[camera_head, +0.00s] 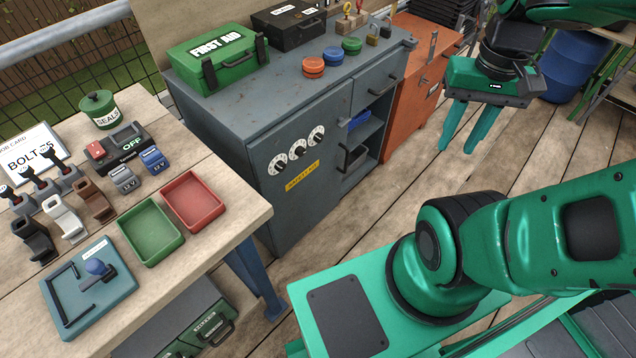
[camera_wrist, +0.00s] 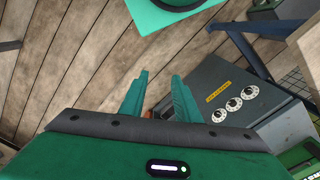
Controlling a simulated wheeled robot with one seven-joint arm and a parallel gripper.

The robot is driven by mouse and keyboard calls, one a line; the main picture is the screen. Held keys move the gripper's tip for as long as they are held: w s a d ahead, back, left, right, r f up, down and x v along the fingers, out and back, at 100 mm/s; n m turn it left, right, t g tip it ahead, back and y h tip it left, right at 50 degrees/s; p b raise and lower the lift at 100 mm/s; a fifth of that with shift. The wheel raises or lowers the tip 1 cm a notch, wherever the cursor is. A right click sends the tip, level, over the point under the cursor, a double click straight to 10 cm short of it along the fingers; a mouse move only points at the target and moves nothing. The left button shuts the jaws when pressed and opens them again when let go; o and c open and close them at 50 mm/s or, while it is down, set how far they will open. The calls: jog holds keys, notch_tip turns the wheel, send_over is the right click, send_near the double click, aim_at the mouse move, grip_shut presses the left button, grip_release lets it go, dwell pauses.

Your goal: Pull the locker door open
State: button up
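The grey locker (camera_head: 240,130) stands behind the table. Its door (camera_head: 290,200), with three white dials (camera_head: 298,148) and a yellow label (camera_head: 302,176), looks shut. A dark handle (camera_head: 355,157) shows near the door's right edge; I cannot tell whether it belongs to the door or the shelves beside it. The dials also show in the wrist view (camera_wrist: 234,104). My gripper (camera_head: 461,150) hangs over the deck to the locker's right, fingers down, apart and empty. In the wrist view its fingers (camera_wrist: 160,78) hold nothing, and the door's handle side is hidden.
An orange cabinet (camera_head: 408,95) stands right of the locker. A green first aid box (camera_head: 218,60), a black case and coloured discs sit on the locker top. The table (camera_head: 235,205) with trays is at left. A blue barrel (camera_head: 572,66) stands at back right. Deck boards are clear below my gripper.

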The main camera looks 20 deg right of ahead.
jog(key=w+d+f+n+h, duration=0.1)
jog(key=w+d+f, duration=0.15)
jog(key=w, duration=0.35)
jog(key=w+d+f, duration=0.1)
jog(key=w+f, duration=0.2)
jog(key=w, duration=0.2)
jog(key=n+t, duration=0.4)
send_over(348, 156)
jog(key=s, duration=0.3)
notch_tip(348, 156, down, 31)
jog(key=x, duration=0.7)
jog(key=a+x, duration=0.1)
jog(key=x, duration=0.2)
jog(key=shift+w+d+f, duration=0.1)
jog(key=shift+w, duration=0.1)
grip_shut()
